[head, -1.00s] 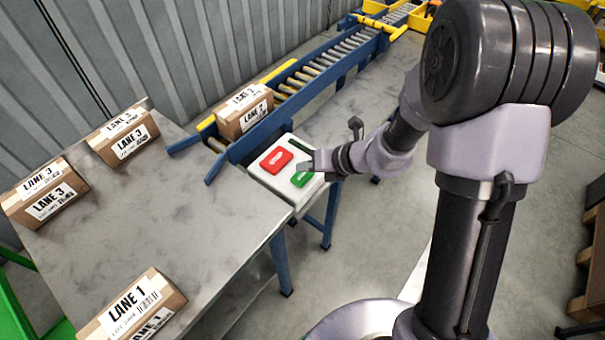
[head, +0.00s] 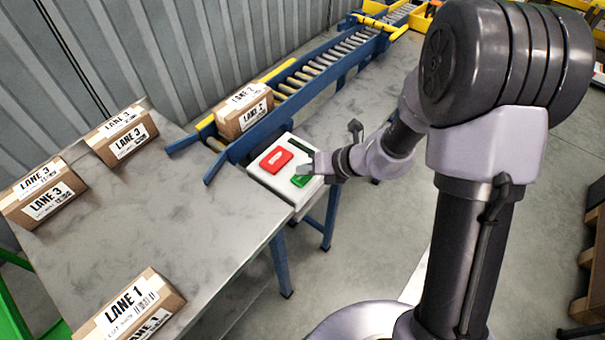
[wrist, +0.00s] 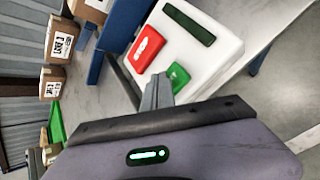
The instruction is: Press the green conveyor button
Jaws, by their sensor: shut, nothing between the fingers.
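The green button (head: 300,181) is on a white control box (head: 267,180), beside a larger red button (head: 276,160). My gripper (head: 310,164) is shut and empty, its tip right by the green button and partly covering it in the head view. In the wrist view the shut fingers (wrist: 158,92) point at the box, with their tip close to the lower left edge of the green button (wrist: 178,75). The red button (wrist: 146,49) lies up and left of it. I cannot tell whether the tip touches the green button.
The box stands at the near end of a roller conveyor (head: 315,67) with blue rails. A carton (head: 243,112) is on the conveyor's near end. Several labelled cartons, one marked Lane 1 (head: 130,306), stand on the grey table (head: 190,215). A dark green strip (wrist: 190,24) is on the box.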

